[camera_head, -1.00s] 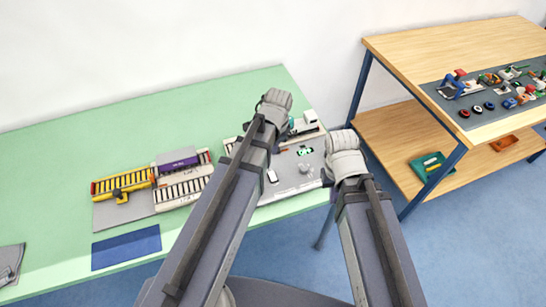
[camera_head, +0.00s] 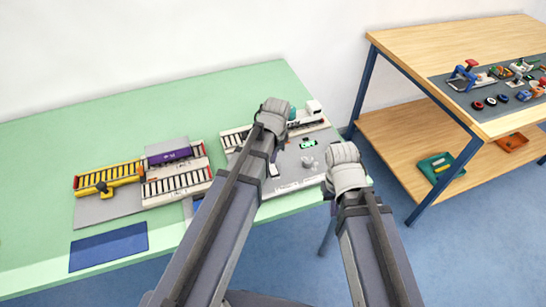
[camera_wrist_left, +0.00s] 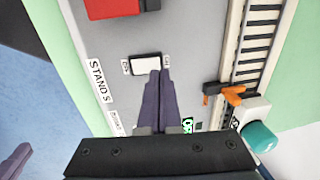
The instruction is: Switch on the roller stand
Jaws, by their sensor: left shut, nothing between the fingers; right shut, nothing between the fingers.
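The roller stand is a grey panel (camera_head: 289,181) on the green table, with lettering starting "STAND S" along its edge in the left wrist view. A white rocker switch (camera_wrist_left: 145,63) sits on the panel between two small labels, too small to read. A small green display (camera_wrist_left: 188,125) lies nearer my wrist. My left gripper (camera_wrist_left: 160,76) is shut and empty, its tips right at the switch's near edge; contact cannot be told. In the head view its fingers are hidden behind my wrist. My right gripper's fingers (camera_wrist_left: 14,162) show at the lower left, beyond the panel edge, shut.
A roller track (camera_wrist_left: 257,45) with an orange clip (camera_wrist_left: 232,94) runs along the panel's far side. A red block (camera_wrist_left: 112,8) stands beyond the switch. Yellow and white roller units (camera_head: 108,178) and a blue mat (camera_head: 108,247) lie left. A wooden shelf table (camera_head: 440,60) stands right.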

